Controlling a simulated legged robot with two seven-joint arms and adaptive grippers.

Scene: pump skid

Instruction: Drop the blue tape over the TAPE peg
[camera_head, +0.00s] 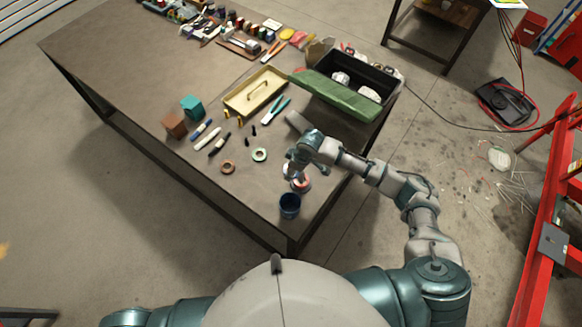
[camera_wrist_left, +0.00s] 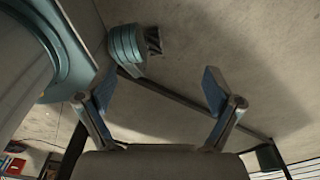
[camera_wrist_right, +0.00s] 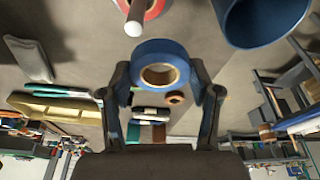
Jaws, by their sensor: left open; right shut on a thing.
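The blue tape (camera_wrist_right: 160,68) is a ring with a tan core, held between the two fingers of my right gripper (camera_wrist_right: 162,92). In the head view, my right gripper (camera_head: 298,168) is over the near right part of the table; I cannot make out the tape clearly there. A pale-tipped upright peg (camera_wrist_right: 135,22) stands inside a red ring (camera_wrist_right: 155,8) at the top of the right wrist view, apart from the blue tape. No TAPE label is legible. My left gripper (camera_wrist_left: 155,95) is open and empty, away from the table.
A dark blue cup (camera_head: 290,206) stands near the table corner, close to the peg. A green-lidded toolbox (camera_head: 340,97) and yellow tray (camera_head: 255,92) are farther back.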

